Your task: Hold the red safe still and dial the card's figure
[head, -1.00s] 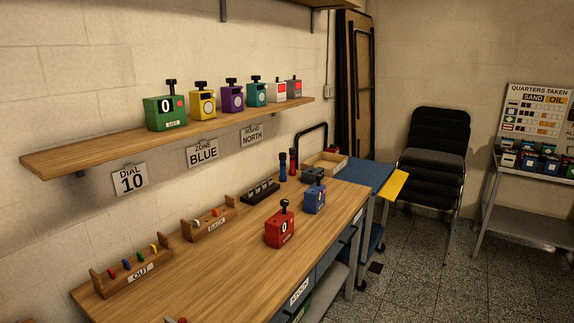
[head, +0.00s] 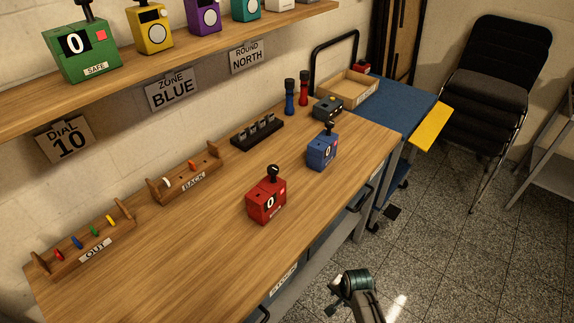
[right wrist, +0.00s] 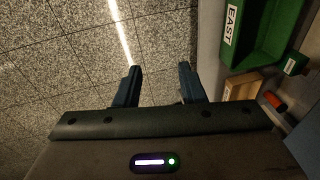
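The red safe (head: 266,201) stands upright on the wooden bench, with a black knob on top and a white 0 in its front window. My right gripper (head: 335,297) is over the floor, off the bench's front edge and apart from the safe. In the right wrist view my right gripper (right wrist: 158,80) is open, with nothing between its fingers. My left gripper is not in view.
A blue safe (head: 322,151) stands behind the red one to the right. OUT (head: 108,246) and BACK (head: 190,184) racks and a black key holder (head: 257,132) line the wall side. A shelf (head: 150,68) of safes overhangs the bench. Bench front-left is clear.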

